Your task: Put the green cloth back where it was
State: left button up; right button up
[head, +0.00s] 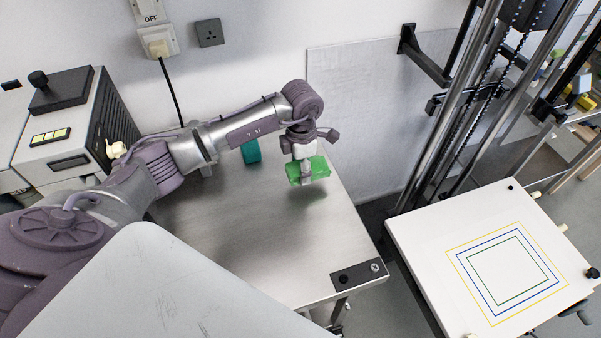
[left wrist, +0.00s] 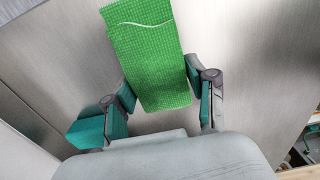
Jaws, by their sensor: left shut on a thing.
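The green cloth (head: 316,169) is a small bright green folded piece, held above the metal table at its far right part. In the left wrist view the cloth (left wrist: 150,62) shows a woven grid texture and sits between the two fingers. My left gripper (head: 302,168) points down and is shut on the cloth. The same gripper (left wrist: 163,100) has a finger on each side of the cloth. A shadow lies on the table below, and the cloth appears clear of the surface. My right gripper is not in view.
The metal table (head: 240,235) is mostly bare. A teal block (head: 250,151) stands at its back, behind my left forearm. A grey box unit (head: 75,130) is at the left. The enlarger's white baseboard (head: 430,235) with coloured square outlines lies to the right, across a gap.

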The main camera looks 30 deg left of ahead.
pick_arm(q)
jog(key=shift+a+f, duration=0.1)
jog(key=shift+f, duration=0.1)
notch_tip(320, 180, down, 3)
jog(key=shift+f+p, duration=0.1)
jog(key=shift+p, duration=0.75)
jog(key=shift+f, duration=0.25)
jog(key=shift+f+b, duration=0.25)
jog(key=shift+b, duration=0.1)
jog(key=o, duration=1)
jog(key=shift+r, duration=0.1)
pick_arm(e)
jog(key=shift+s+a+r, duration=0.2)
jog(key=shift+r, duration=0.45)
